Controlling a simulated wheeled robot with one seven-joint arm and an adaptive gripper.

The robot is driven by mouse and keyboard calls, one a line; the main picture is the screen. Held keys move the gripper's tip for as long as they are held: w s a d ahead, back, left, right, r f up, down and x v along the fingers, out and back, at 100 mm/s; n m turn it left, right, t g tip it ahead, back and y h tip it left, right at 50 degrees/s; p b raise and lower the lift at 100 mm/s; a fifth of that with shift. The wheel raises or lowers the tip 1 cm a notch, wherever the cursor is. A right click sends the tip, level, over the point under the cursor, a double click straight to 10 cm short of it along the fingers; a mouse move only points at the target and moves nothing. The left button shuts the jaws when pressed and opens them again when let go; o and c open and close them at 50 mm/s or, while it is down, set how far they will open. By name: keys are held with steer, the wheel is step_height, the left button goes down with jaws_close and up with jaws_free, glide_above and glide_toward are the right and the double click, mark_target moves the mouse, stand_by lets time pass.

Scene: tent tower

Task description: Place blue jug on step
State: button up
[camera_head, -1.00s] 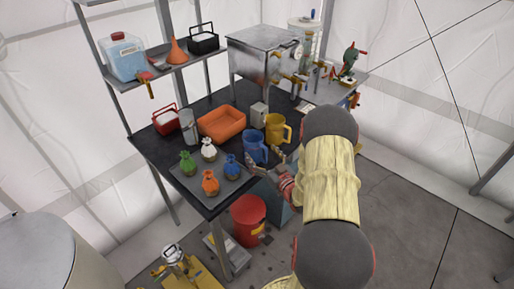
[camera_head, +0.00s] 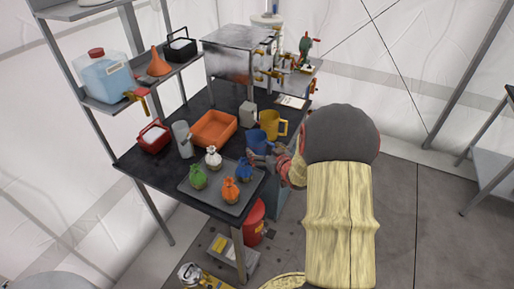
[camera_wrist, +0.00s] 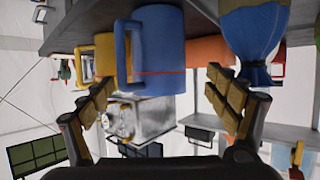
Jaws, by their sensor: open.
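The blue jug (camera_head: 257,144) stands upright on the black table (camera_head: 166,185), near its right edge. In the wrist view, which shows the scene upside down, the blue jug (camera_wrist: 160,55) fills the space ahead of my gripper (camera_wrist: 160,100), its handle towards the left finger. My gripper is open with fingers spread wide, and I cannot tell whether either touches the jug. In the head view, my gripper (camera_head: 277,158) is right beside the jug, partly hidden by my arm. I cannot make out a step with certainty.
A yellow jug (camera_head: 271,124) stands just behind the blue one. A tray (camera_head: 206,194) with several tied pouches is in front, and an orange tub (camera_head: 214,128) lies to the left. A red bucket (camera_head: 254,222) and a grey box (camera_head: 228,258) sit below the table.

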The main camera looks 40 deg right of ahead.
steer(key=b+x, duration=0.2)
steer(key=x, duration=0.5)
steer(key=shift+w+d+f, duration=0.15)
steer(key=shift+w+f, duration=0.05)
steer(key=c, duration=1.4)
steer(key=shift+r, duration=0.1)
